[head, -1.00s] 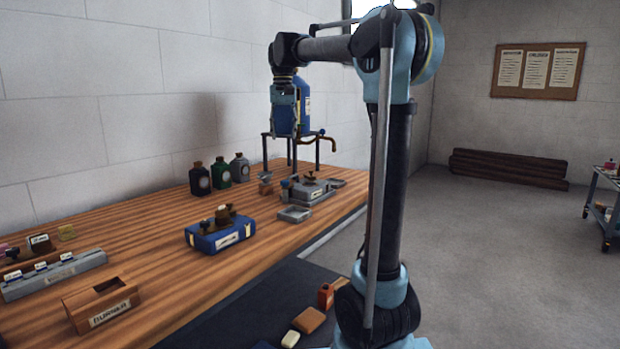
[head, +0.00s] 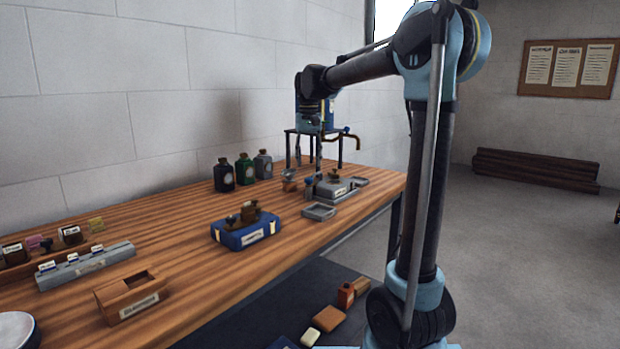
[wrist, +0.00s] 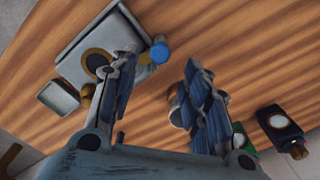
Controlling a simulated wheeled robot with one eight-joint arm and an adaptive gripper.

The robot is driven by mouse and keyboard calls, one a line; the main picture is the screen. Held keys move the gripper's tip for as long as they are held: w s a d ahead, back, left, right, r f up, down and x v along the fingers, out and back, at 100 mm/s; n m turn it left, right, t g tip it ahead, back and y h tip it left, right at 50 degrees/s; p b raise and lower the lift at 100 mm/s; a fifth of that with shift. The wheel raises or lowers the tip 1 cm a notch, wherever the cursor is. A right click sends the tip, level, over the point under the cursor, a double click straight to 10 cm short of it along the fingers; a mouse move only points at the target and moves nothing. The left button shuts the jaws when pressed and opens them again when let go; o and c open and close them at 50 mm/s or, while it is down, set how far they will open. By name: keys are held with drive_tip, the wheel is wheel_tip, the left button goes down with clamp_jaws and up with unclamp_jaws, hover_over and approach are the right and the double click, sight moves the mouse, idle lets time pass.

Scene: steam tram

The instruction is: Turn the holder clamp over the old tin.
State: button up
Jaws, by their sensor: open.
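A flat grey holder (head: 340,189) stands near the far end of the wooden bench, below my gripper. A round dark piece with a brass rim, likely the old tin (wrist: 97,63), sits on it. My gripper (head: 308,157) is open and empty above the bench. In the wrist view its fingertips (wrist: 160,64) spread to either side of the knob, apparently still above it.
A small grey tray (head: 318,212) lies before the holder. Several dark bottles (head: 245,168) stand by the wall. A blue case (head: 245,236) lies nearer on the bench. A blue tank on a stand (head: 349,143) with a brass spout is behind my gripper.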

sight(309, 178)
wheel_tip(309, 178, down, 6)
drive_tip(key=shift+f, duration=0.25)
clamp_jaws()
